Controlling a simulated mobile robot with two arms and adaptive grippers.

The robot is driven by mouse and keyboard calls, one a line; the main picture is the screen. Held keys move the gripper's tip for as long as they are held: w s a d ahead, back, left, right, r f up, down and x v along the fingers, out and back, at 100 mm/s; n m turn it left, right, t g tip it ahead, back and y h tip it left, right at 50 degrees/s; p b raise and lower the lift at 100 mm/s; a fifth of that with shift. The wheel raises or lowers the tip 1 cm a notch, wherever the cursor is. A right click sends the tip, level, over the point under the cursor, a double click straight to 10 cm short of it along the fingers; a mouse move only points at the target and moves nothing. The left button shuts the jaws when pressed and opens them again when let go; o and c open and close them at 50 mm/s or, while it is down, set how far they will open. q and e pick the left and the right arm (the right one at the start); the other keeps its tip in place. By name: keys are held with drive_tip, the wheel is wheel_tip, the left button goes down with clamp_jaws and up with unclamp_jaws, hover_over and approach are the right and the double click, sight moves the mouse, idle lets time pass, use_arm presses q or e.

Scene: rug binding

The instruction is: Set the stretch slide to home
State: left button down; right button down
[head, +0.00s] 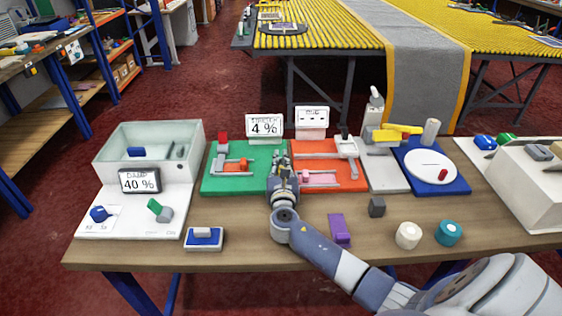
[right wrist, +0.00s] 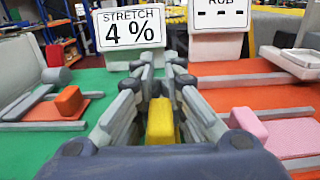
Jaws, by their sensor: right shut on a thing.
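The stretch display (head: 265,126) reads 4 % and stands behind the green board (head: 216,184); it also shows in the right wrist view (right wrist: 129,30). My right gripper (head: 281,162) is low over the board's right side. In the right wrist view its fingers are shut around a yellow block (right wrist: 161,122), which looks like the stretch slide's handle. The block is hidden by the gripper in the head view. An orange block (right wrist: 69,101) sits on a grey track to the left on the green board. My left gripper is not in view.
The orange board (head: 353,183) with a pink block (head: 319,177) and the RUB display (head: 312,117) are close to the gripper's right. A purple block (head: 339,229) lies in front, near my arm.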

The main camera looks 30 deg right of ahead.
drive_tip(key=w+a, duration=0.2)
drive_tip(key=a, duration=0.1)
drive_tip(key=w+a, duration=0.1)
drive_tip(key=a, duration=0.1)
drive_tip(key=shift+w+a, duration=0.15)
drive_tip(key=shift+a, duration=0.1)
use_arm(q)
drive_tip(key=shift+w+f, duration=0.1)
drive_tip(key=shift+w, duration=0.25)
use_arm(e)
drive_tip(key=c, duration=1.8)
unclamp_jaws()
drive_tip(key=shift+c, duration=0.2)
drive_tip(key=shift+o, duration=1.4)
drive_tip(key=shift+w+a, duration=0.1)
drive_tip(key=shift+a, duration=0.05)
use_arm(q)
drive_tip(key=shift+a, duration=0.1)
